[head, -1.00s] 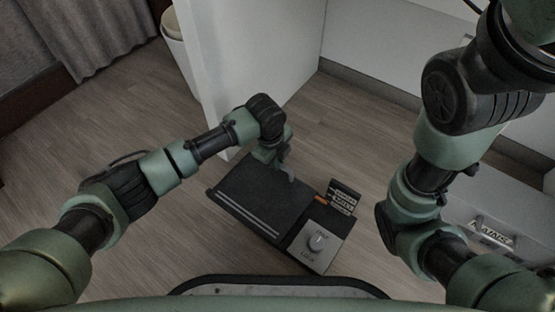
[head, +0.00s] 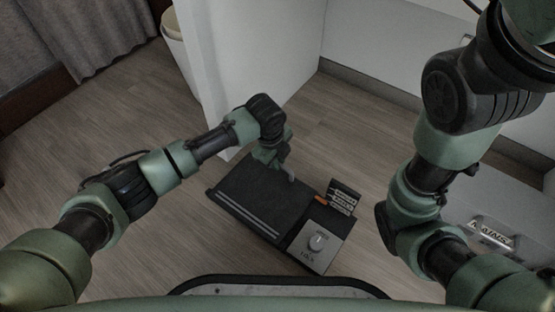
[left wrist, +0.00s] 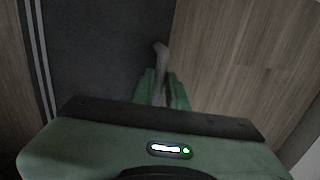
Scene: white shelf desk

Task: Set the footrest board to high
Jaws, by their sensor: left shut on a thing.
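The footrest board (head: 252,207) is a dark flat panel with two pale stripes, lying on the floor below me in the head view. It also shows at the upper left of the left wrist view (left wrist: 98,50). A grey panel with a round knob (head: 317,243) adjoins its right side. A grey lever (left wrist: 160,58) sticks up at the board's edge. My left gripper (left wrist: 162,88) is shut on this lever, with its green fingers on either side. In the head view the left gripper (head: 283,169) is at the board's far edge. My right gripper is not visible.
A small dark label stand (head: 342,197) and an orange piece (head: 324,198) sit by the knob panel. A white desk side panel (head: 235,75) rises just behind my left gripper. A white bin (head: 178,45) stands at the back left. The wooden floor on the left is clear.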

